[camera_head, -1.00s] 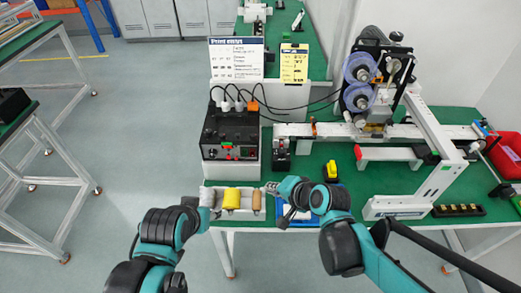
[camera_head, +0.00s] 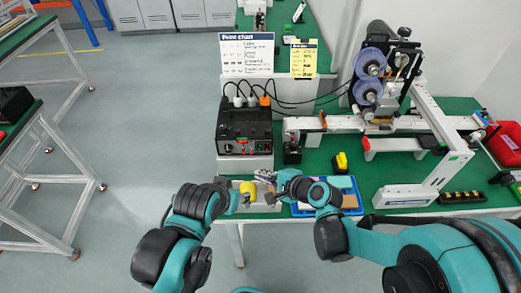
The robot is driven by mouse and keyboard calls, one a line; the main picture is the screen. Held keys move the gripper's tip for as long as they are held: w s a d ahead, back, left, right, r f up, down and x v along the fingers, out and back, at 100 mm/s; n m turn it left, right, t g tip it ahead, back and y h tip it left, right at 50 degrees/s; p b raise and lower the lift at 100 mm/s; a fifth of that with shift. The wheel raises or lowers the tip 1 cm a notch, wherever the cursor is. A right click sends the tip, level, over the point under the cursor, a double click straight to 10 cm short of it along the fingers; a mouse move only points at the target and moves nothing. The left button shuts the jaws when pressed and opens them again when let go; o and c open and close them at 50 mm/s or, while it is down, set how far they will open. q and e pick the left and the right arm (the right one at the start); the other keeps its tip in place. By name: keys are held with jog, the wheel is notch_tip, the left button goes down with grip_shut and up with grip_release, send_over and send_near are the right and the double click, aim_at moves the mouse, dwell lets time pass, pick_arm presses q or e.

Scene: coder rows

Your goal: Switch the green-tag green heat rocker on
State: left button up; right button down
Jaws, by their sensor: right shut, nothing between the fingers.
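The black control box (camera_head: 245,125) stands at the left end of the green bench on a pale base. Its front panel has a small red-lit display and small green marks (camera_head: 241,141); which one is the green-tag rocker, and its position, is too small to tell. My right gripper (camera_head: 267,186) is shut and empty, over the parts tray in front of the box and apart from the panel. My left gripper (camera_head: 243,197) is at the tray's left side, small and partly hidden by its own arm; its jaws are unclear.
The parts tray (camera_head: 262,208) holds a yellow roll (camera_head: 248,188). A small black device (camera_head: 292,150) stands right of the box, near a yellow item (camera_head: 341,162). Plugs and cables top the box, with a print chart (camera_head: 246,53) behind. The printing machine (camera_head: 370,85) fills the right.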

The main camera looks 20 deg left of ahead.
jog(key=shift+w+a+f+b, duration=0.15)
jog(key=shift+w+a+f, duration=0.2)
jog(key=shift+w, duration=1.05)
jog(key=shift+w+a+f+b, duration=0.15)
jog(key=shift+w+a, duration=0.25)
jog(key=shift+w, duration=0.95)
jog(key=shift+w+a+f+b, duration=0.2)
jog(key=shift+w+a, duration=0.2)
jog(key=shift+w, duration=1)
jog(key=shift+w, duration=0.1)
jog(key=shift+w+a, duration=0.15)
jog(key=shift+w, duration=0.1)
jog(key=shift+w+f, duration=0.1)
jog(key=shift+w, duration=0.25)
jog(key=shift+s, duration=0.1)
jog(key=shift+s, duration=0.7)
jog(key=shift+s+d+r, duration=0.2)
jog(key=shift+s+d, duration=0.1)
jog(key=shift+s, duration=0.5)
jog(key=shift+s+d+r, duration=0.15)
jog(key=shift+s+d, duration=0.1)
jog(key=shift+s, duration=0.5)
jog(key=shift+s+d+r, duration=0.2)
jog(key=shift+s+d, duration=0.1)
jog(key=shift+s, duration=0.5)
